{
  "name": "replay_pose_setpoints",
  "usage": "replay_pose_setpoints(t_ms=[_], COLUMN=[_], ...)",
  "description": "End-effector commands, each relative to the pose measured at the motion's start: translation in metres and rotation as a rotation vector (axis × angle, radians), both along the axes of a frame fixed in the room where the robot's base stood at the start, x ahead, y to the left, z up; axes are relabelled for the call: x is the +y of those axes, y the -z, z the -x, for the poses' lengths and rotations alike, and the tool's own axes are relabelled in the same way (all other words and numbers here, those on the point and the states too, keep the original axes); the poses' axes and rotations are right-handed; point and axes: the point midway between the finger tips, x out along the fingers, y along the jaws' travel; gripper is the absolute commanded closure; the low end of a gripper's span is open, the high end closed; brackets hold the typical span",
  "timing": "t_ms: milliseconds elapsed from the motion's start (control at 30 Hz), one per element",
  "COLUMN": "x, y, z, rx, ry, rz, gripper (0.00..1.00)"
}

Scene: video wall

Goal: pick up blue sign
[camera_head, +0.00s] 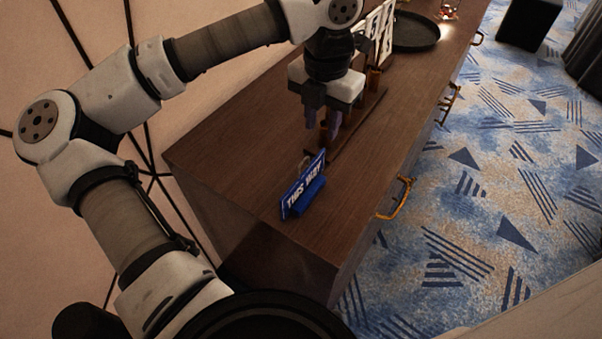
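The blue sign (303,187) with white "THIS WAY" lettering stands upright on its blue base near the close end of a dark wooden cabinet top (230,140). My gripper (322,128) hangs fingers-down above the cabinet, beyond the sign and slightly to its right, apart from it. Its two fingers look parted. I see nothing between them that I can tell is held; a brown object stands close behind the fingers.
A white lettered sign (379,35) and a dark round tray (415,32) stand farther along the cabinet. Brass handles (396,200) stick out from its right side. Patterned blue carpet (500,180) lies to the right, with a black box (529,22) at the back.

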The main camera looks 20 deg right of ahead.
Motion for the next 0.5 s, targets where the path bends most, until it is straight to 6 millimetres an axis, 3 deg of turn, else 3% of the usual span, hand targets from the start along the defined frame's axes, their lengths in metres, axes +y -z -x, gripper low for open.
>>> replay_pose_setpoints(t_ms=[200, 500], x=[0.0, -0.001], y=[0.04, 0.063], z=[0.0, 0.0], rx=[0.005, 0.003], ry=[0.002, 0.002], rz=[0.004, 0.004], gripper=[0.69, 0.69])
